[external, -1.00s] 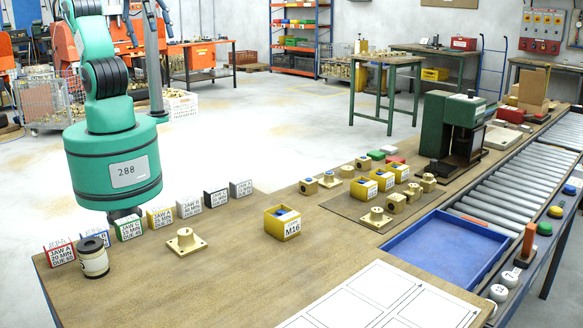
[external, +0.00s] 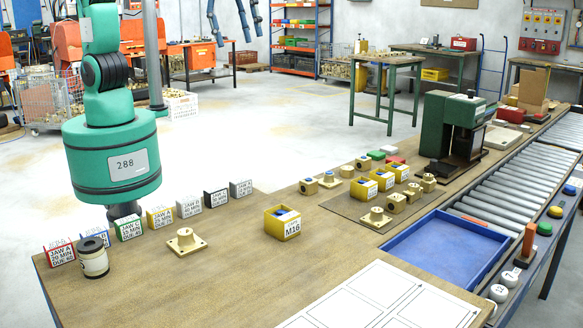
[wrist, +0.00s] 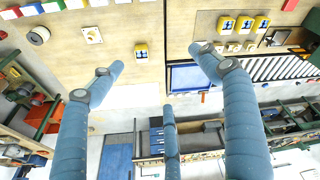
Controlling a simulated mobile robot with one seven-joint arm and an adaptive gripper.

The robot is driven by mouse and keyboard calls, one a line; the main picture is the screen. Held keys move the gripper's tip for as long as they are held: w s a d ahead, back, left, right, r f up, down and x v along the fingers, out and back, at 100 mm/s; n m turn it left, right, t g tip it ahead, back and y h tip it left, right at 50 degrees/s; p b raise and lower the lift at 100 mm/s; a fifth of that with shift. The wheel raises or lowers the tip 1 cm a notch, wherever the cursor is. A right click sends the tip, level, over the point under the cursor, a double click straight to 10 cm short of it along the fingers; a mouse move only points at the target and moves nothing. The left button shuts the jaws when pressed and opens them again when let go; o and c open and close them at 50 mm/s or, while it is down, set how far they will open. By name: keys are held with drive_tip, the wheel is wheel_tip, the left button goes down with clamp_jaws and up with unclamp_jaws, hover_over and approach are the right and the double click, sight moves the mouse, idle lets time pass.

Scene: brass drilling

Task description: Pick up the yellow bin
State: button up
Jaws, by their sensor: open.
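The yellow bin (external: 282,224) labelled M16 stands upright on the wooden bench, with blue contents showing inside. It also shows in the wrist view (wrist: 141,53). My gripper (external: 239,38) hangs at the top of the external view, its blue fingers spread and pointing down, apart from the bin. In the wrist view my gripper (wrist: 157,72) is open and empty, and the bin lies beyond the gap between the fingertips.
A row of labelled jaw boxes (external: 188,205) lines the bench's left edge. A brass flange (external: 186,242) and a dark-topped roll (external: 94,262) stand nearby. A blue tray (external: 440,245), green press (external: 450,130) and roller conveyor (external: 510,180) are right. Bench around the M16 bin is clear.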

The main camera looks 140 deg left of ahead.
drive_tip(key=w+a+f+n+p, duration=0.1)
drive_tip(key=w+a+f+n, duration=0.1)
drive_tip(key=w+a+f, duration=0.45)
drive_tip(key=n+g+p, duration=0.3)
drive_tip(key=n, duration=0.5)
hover_over(365, 187)
drive_tip(key=s+a, duration=0.2)
drive_tip(key=a, duration=0.1)
wheel_tip(365, 187, down, 28)
drive_tip(key=shift+s+a+f+h, duration=0.15)
drive_tip(key=shift+s+f+h, duration=0.05)
drive_tip(key=shift+h, duration=0.2)
drive_tip(key=shift+f, duration=0.15)
drive_tip(key=shift+f, duration=4.15)
drive_tip(key=shift+f, duration=2.6)
